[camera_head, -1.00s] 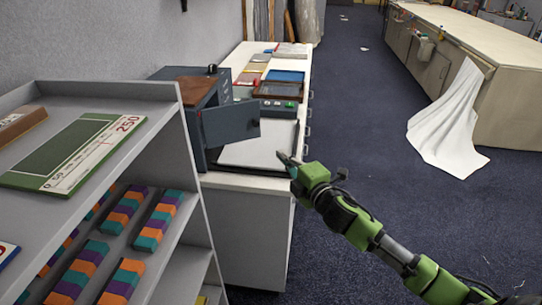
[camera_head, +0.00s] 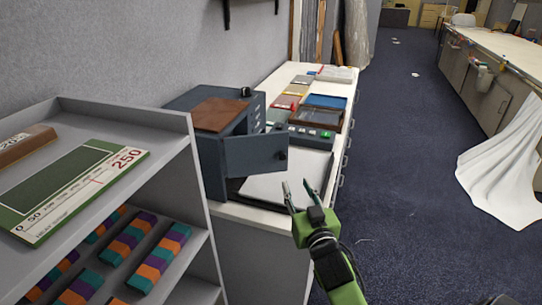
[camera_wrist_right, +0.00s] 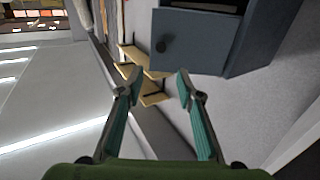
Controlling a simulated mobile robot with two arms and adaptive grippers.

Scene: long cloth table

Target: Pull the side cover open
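The side cover (camera_head: 255,153) is a dark blue-grey panel with a small round knob (camera_head: 282,156). It stands partly open from the dark box (camera_head: 208,160) with a brown top. The right wrist view also shows the cover (camera_wrist_right: 205,38) and its knob (camera_wrist_right: 161,46) beyond the fingertips, with a dark opening at the top. My right gripper (camera_head: 296,186) is open and empty, just below and right of the knob and apart from it. Its spread fingers (camera_wrist_right: 158,78) point toward the cover. My left gripper is out of view.
The white counter (camera_head: 262,216) holds a pale flat panel (camera_head: 290,184) under the cover, and several trays and devices behind it. A grey shelf (camera_head: 180,170) with coloured blocks stands at the left.

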